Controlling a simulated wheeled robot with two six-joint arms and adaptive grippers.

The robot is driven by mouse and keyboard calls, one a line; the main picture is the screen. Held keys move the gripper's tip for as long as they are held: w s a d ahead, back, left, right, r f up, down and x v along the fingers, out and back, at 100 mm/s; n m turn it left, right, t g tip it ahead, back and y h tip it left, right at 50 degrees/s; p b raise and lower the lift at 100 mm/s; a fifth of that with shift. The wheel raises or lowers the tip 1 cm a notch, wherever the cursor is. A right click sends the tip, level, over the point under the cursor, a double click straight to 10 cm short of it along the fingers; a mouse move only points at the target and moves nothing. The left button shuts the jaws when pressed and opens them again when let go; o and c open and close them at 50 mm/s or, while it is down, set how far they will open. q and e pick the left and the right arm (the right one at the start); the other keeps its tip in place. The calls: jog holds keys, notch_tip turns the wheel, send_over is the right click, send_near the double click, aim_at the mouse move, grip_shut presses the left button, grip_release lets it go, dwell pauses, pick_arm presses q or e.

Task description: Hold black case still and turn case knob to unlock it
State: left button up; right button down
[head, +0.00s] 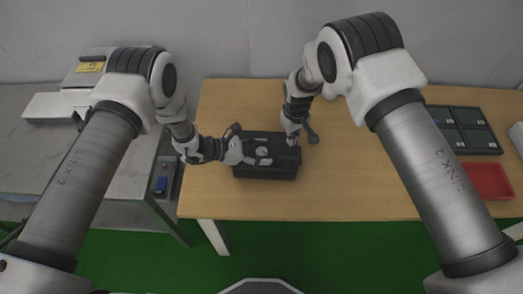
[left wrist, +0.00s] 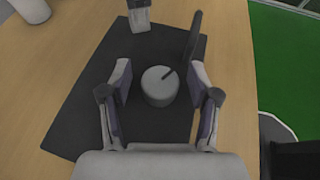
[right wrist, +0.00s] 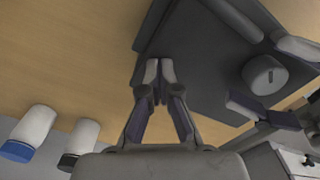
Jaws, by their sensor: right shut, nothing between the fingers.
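The black case (head: 265,172) lies on the wooden table, with a round grey knob (head: 262,151) on its top. The knob also shows in the left wrist view (left wrist: 158,88) and the right wrist view (right wrist: 264,76). My left gripper (left wrist: 160,82) is open, with one finger on each side of the knob and a visible gap on both sides. My right gripper (right wrist: 154,72) is shut and empty. Its fingertips are at the far right edge of the case in the head view; I cannot tell whether they touch it.
Two white bottles, one with a blue cap (right wrist: 30,135) and one with a dark cap (right wrist: 80,145), stand near my right gripper. A dark compartment tray (head: 467,128) and a red bin (head: 488,181) are at the table's right. The table in front of the case is clear.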

pick_arm(q)
grip_shut()
jog(key=shift+n+t, duration=0.5)
jog(key=n+t+y, duration=0.1)
jog(key=n+t, duration=0.1)
jog(key=shift+d+t, duration=0.1)
jog(key=shift+t, duration=0.3)
jog(key=shift+n+t+y, duration=1.1)
jog(key=shift+n+t, duration=0.1)
jog(key=shift+n, duration=0.3)
jog(key=shift+o, duration=0.4)
grip_release()
jog(key=shift+a, duration=0.2)
